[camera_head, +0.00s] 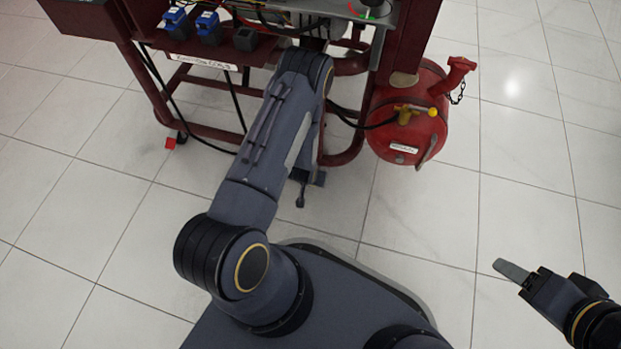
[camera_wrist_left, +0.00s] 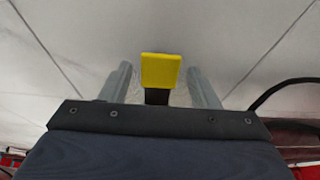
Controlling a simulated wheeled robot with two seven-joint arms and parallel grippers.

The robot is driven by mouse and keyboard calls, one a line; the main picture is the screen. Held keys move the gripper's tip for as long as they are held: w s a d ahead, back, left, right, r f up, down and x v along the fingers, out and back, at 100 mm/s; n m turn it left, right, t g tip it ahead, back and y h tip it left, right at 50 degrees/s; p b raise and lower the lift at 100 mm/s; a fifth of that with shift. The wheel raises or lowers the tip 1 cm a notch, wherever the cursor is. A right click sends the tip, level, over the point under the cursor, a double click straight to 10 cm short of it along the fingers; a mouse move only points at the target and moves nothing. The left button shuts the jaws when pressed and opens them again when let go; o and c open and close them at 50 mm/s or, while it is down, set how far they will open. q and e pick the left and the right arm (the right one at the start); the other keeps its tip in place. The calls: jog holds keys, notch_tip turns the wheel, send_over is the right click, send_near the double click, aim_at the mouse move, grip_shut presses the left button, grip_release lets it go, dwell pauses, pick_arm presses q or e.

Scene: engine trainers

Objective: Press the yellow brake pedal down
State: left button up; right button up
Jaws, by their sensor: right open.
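The yellow brake pedal (camera_wrist_left: 161,70) shows in the left wrist view as a flat yellow pad on a dark stem. My left gripper (camera_wrist_left: 158,66) is open, with its two grey fingers on either side of the pedal and visible gaps between them and the pad. Whether anything touches the pedal cannot be told. In the head view my left arm reaches to the engine trainer (camera_head: 160,97), and neither the left fingers nor the pedal can be made out. My right gripper (camera_head: 513,271) is open over the floor at the lower right, away from the trainer.
A red tank (camera_head: 399,135) with a yellow valve stands right of my left arm. The trainer's red frame and hanging dark cables lie around my left forearm. The tiled floor (camera_head: 520,210) at right is clear.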

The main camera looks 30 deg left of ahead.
pick_arm(q)
grip_shut()
jog(key=shift+s+f+t, duration=0.15)
jog(key=shift+f+t, duration=0.45)
jog(key=shift+t, duration=0.2)
jog(key=shift+f+t+y, duration=0.4)
jog(key=shift+f+t, duration=0.05)
jog(key=shift+t, duration=0.45)
jog(key=shift+o, duration=0.9)
grip_release()
